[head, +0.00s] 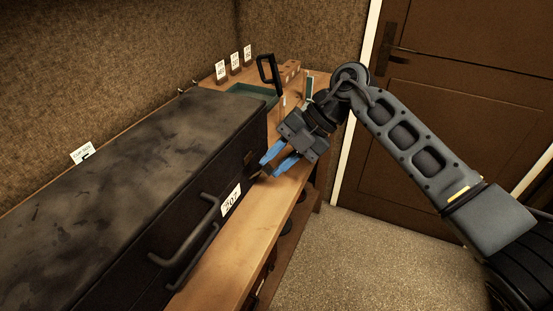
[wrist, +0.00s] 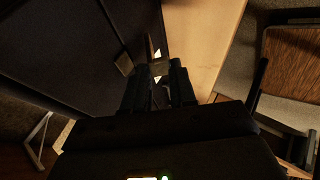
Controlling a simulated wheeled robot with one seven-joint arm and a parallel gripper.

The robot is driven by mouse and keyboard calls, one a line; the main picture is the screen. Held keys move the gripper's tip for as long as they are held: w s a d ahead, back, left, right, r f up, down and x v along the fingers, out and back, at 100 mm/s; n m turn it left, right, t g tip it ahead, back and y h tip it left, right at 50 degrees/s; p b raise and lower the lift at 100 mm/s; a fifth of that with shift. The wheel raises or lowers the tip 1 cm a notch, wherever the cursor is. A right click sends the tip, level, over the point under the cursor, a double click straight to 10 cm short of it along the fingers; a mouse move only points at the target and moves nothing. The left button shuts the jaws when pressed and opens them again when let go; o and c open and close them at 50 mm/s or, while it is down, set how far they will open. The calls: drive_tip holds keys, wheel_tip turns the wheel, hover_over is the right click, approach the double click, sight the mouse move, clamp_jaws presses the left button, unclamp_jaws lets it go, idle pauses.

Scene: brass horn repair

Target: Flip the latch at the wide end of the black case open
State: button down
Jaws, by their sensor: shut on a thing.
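The long black case (head: 130,150) lies on the wooden bench, its worn lid down. A handle (head: 190,240) and a white number tag (head: 231,200) are on its front side. My gripper (head: 264,170), with blue on its fingers, is at the front side near the far end of the case. A small latch (wrist: 157,68) shows between the dark fingertips in the wrist view, against the case's side. The fingers are shut on it. In the head view the fingers mostly hide the latch, and I cannot tell how far it is turned.
The wooden bench (head: 235,262) leaves a bare strip in front of the case. A green tray (head: 252,92), a black-handled tool (head: 268,70) and small numbered cards (head: 235,62) stand at the back. A brown door (head: 470,90) is at the right.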

drive_tip(key=shift+f, duration=0.1)
drive_tip(key=shift+s+d+f+y+b, duration=0.15)
drive_tip(key=shift+d+f+y+b, duration=0.3)
drive_tip(key=shift+f+y+b, duration=0.35)
drive_tip(key=y+b, duration=0.1)
drive_tip(key=f+n+t+y+b, duration=0.1)
drive_tip(key=shift+s+d+f+y, duration=0.15)
drive_tip(key=shift+d+f+y, duration=0.05)
drive_tip(key=shift+d+y, duration=0.15)
drive_tip(key=y+b, duration=0.1)
drive_tip(key=f+y+b, duration=0.1)
drive_tip(key=b, duration=0.1)
drive_tip(key=shift+d+f+n, duration=0.15)
drive_tip(key=shift+f+n, duration=0.1)
drive_tip(key=shift+n, duration=0.05)
drive_tip(key=y+b, duration=0.1)
drive_tip(key=b, duration=0.2)
drive_tip(key=shift+s+f+n+y, duration=0.1)
drive_tip(key=shift+f+n+y, duration=0.2)
drive_tip(key=shift+f+y, duration=0.1)
drive_tip(key=shift+f, duration=0.1)
drive_tip(key=c, duration=1.3)
unclamp_jaws()
drive_tip(key=shift+o, duration=1.3)
